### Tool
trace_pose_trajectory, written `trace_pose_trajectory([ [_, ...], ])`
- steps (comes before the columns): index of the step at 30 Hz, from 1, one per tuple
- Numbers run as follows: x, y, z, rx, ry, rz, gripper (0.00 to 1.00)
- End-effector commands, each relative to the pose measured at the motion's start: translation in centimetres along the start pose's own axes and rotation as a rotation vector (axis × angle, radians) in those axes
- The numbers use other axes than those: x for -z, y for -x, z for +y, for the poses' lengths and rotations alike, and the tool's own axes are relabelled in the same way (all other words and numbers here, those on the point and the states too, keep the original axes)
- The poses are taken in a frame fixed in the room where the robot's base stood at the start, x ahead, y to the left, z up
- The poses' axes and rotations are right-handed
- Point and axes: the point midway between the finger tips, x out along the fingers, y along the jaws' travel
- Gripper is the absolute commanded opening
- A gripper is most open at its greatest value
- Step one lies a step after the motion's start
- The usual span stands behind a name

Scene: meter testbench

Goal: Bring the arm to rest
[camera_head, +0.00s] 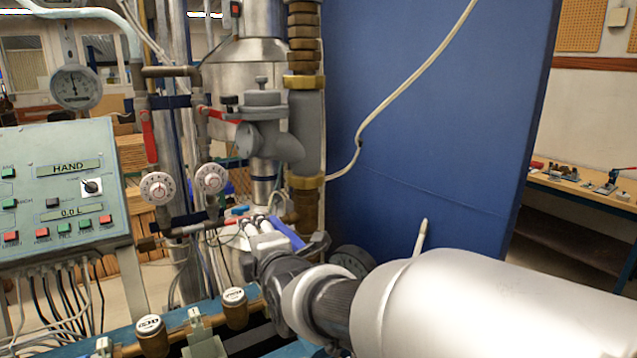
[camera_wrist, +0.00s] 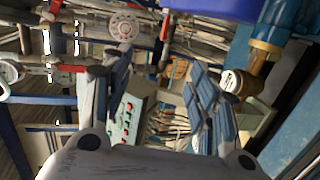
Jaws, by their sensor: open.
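My gripper (camera_head: 268,230) is in the lower middle of the head view, at the end of my silver arm, which reaches in from the right. It is in front of the pipework and partly hidden by its own wrist. In the wrist view my gripper (camera_wrist: 158,85) has its two fingers with blue-grey pads spread wide apart. Nothing is between the pads; the control box shows in the background between them.
A control box (camera_head: 50,190) stands at the left, with a gauge (camera_head: 76,88) above. Two red-white dials (camera_head: 157,188) sit on pipes behind my gripper. Brass fittings (camera_head: 234,308) on a blue rail are just left of my wrist. A blue panel (camera_head: 430,140) stands behind the arm.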

Motion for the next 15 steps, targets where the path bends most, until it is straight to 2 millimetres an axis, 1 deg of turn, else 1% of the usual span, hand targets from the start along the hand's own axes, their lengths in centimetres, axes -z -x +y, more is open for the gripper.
trace_pose_trajectory([
  [1,-1.4,1.5,-0.2,0.032,-0.073,-0.021,0.54],
  [2,-2.2,2.4,-0.7,0.060,-0.127,-0.036,0.54],
  [5,-4.9,6.2,-2.6,0.156,-0.336,-0.103,0.54],
  [8,-7.8,11.6,-5.6,0.266,-0.611,-0.219,0.54],
  [9,-8.7,14.2,-7.1,0.307,-0.736,-0.281,0.54],
  [11,-9.8,18.0,-9.4,0.361,-0.919,-0.381,0.54],
  [12,-10.2,20.6,-11.0,0.389,-1.038,-0.452,0.54],
  [14,-10.6,24.2,-13.3,0.422,-1.204,-0.563,0.54],
  [15,-10.7,26.5,-14.8,0.436,-1.305,-0.635,0.54],
])
